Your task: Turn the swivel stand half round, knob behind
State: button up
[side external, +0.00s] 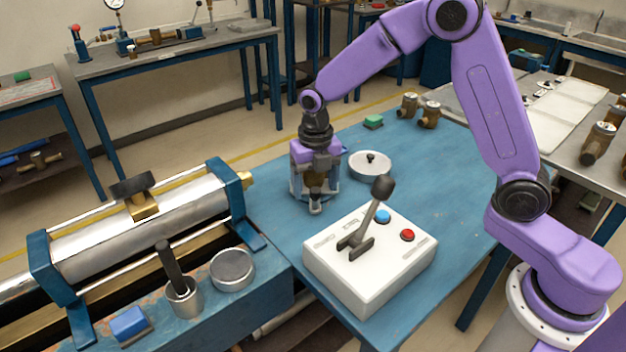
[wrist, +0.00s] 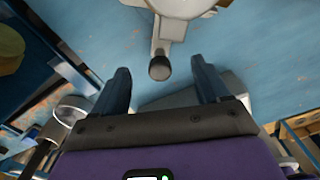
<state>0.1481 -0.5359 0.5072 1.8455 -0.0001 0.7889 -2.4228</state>
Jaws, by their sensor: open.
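The swivel stand shows in the wrist view as a pale round body (wrist: 181,6) at the top edge, partly cut off. A short grey arm juts from it and ends in a dark round knob (wrist: 159,68). The knob lies between my two fingertips in that picture; I see no contact. My gripper (wrist: 162,80) is open and empty.
A white control box (side external: 340,285) with a black lever and blue and red buttons stands close in front. A metal cylinder rig (side external: 145,225) stands left. The table's back right is mostly clear.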

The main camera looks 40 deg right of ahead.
jog(key=shift+d, duration=0.1)
dwell(0.3)
jog(key=shift+s+d, duration=0.35)
jog(key=shift+d, duration=0.15)
